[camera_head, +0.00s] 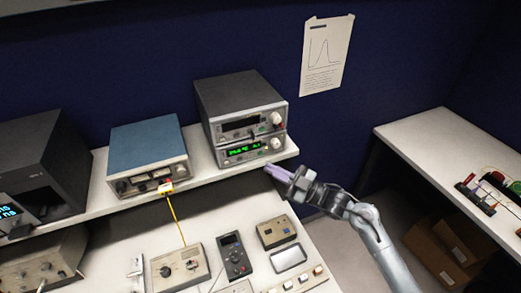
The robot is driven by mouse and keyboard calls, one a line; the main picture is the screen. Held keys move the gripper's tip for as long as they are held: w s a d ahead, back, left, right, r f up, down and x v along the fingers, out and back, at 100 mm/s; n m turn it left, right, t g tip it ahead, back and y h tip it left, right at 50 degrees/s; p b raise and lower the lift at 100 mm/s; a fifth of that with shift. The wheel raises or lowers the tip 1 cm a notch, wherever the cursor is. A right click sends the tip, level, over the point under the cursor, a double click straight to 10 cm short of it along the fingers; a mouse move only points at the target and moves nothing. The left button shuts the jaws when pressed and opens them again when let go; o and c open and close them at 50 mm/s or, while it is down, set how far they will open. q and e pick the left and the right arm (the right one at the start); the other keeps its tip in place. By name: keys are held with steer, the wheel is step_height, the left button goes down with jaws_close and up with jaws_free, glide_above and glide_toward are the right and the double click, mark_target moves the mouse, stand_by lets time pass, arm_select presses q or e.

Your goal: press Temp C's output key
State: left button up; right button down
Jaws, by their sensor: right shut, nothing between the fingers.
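A stack of two grey instruments stands at the right end of the shelf. The upper unit (240,122) has a dark display and a light knob. The lower unit (243,151) has a lit green display and a knob at its right. Their labels and small keys are too small to read, so I cannot tell which is Temp C or its output key. My right gripper (271,169) is shut and empty, with purple fingers pointing left, just below and right of the lower unit's front in the picture. I see no contact with a key. My left gripper is out of view.
A blue-topped instrument (148,148) with a yellow cable stands left of the stack on the shelf (110,203). Below, the bench holds a handheld meter (234,256), small boxes and a tray (289,258). A side table (430,139) is at right, a paper chart (326,55) behind.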

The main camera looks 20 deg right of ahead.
steer(key=shift+s+d+p, duration=0.1)
steer(key=shift+s+p, duration=0.3)
steer(key=shift+s, duration=0.55)
steer(key=shift+f, duration=0.1)
